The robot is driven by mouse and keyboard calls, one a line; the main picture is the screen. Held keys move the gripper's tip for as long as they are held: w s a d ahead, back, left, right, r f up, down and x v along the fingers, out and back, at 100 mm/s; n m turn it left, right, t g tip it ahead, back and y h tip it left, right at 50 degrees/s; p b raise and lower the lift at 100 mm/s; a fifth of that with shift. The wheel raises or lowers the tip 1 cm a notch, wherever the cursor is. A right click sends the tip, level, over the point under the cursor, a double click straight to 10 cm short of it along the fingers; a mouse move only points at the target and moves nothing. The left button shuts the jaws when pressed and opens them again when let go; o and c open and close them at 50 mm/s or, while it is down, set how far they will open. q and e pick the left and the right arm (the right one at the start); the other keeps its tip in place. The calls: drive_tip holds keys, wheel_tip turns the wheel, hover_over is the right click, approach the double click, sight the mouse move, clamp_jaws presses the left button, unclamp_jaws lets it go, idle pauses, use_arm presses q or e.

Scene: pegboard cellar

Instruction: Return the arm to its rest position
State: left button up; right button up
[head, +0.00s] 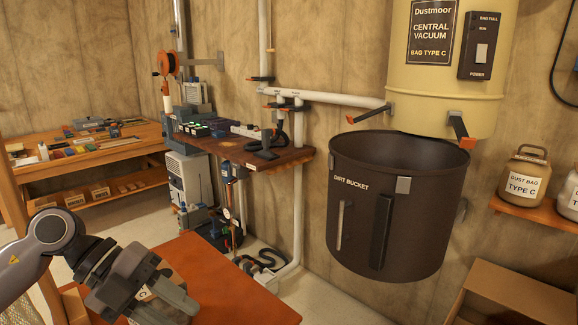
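My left arm comes in from the left edge, and its gripper (172,302) is low in the head view, over the reddish-brown table top (225,275). A pale object with part of a label, a letter "C", shows behind the gripper's fingers. Most of it is hidden, and I cannot tell whether the fingers hold it. The finger gap is turned away from view. My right arm and gripper are not in view.
A dark dirt bucket (400,215) is below the cream central vacuum canister (450,95). Dust bag containers (524,180) stand on a right-hand shelf (535,212). An open cardboard box (515,290) is at lower right. A cluttered wall shelf (290,160) is behind the table.

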use_arm(q)
drive_tip(key=s+d+n+h, duration=0.1)
drive_tip(key=d+h, duration=0.7)
drive_tip(key=w+a+f+n+t+y, duration=0.1)
drive_tip(key=a+f+n+t+y, duration=0.3)
drive_tip(key=n+t, duration=0.55)
drive_tip(key=w+a+f+n+t+y, duration=0.1)
drive_tip(key=w+f+n+t+y, duration=0.1)
drive_tip(key=f+n+t+y, duration=0.55)
drive_tip(key=s+a+f+n+g+y, duration=0.2)
drive_tip(key=s+f+n+g, duration=0.1)
drive_tip(key=s+f+n, duration=0.2)
drive_tip(key=s+a+f+n+g+y+p, duration=0.1)
drive_tip(key=s+a+f+n+g+y, duration=0.1)
drive_tip(key=s+f+n, duration=0.3)
drive_tip(key=s+f+g, duration=0.1)
drive_tip(key=s+f, duration=0.3)
drive_tip(key=f, duration=0.5)
drive_tip(key=shift+s, duration=0.25)
drive_tip(key=shift+w+r, duration=0.1)
